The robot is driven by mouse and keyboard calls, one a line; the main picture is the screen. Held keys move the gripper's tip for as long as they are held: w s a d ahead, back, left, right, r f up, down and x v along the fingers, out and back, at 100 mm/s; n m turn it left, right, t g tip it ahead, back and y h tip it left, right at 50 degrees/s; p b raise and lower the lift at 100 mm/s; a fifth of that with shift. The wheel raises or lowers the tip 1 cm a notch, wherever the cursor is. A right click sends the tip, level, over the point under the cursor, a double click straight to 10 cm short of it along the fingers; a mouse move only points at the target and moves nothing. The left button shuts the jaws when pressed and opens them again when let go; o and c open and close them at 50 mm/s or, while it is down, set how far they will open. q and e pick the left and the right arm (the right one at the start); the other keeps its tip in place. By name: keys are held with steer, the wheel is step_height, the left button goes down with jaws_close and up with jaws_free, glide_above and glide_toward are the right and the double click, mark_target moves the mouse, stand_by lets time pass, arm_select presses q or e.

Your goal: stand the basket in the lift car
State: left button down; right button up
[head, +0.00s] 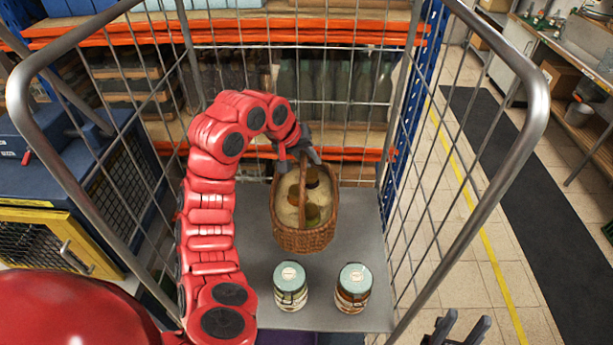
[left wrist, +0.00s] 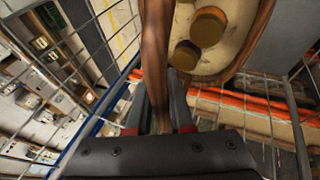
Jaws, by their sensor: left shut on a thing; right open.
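The wicker basket (head: 303,238) is upright inside a wire-sided roll cage, near its back. It has a pale lining and a few jars with dark or greenish lids inside. My left gripper (head: 298,154) is shut on the top of its hoop handle; in the left wrist view the handle (left wrist: 155,60) runs down between the fingers (left wrist: 160,118). I cannot tell whether the basket touches the cage floor (head: 320,258). My right gripper (head: 456,327) is open and empty at the bottom right edge. No lift car can be clearly made out.
Two jars with pale green lids, one left (head: 290,287) and one right (head: 353,288), stand on the cage floor in front of the basket. Wire sides and a grey tube rail (head: 513,160) enclose it. A blue unit with a yellow-framed mesh door (head: 45,238) stands left.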

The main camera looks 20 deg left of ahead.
mark_target(311, 188)
arm_select(q)
step_height(311, 188, down, 10)
steer(key=shift+f+b, duration=0.1)
steer(key=shift+b, duration=0.4)
steer(key=shift+f+p, duration=0.75)
steer(key=shift+f, duration=1.75)
steer(key=c, duration=0.8)
jaws_free()
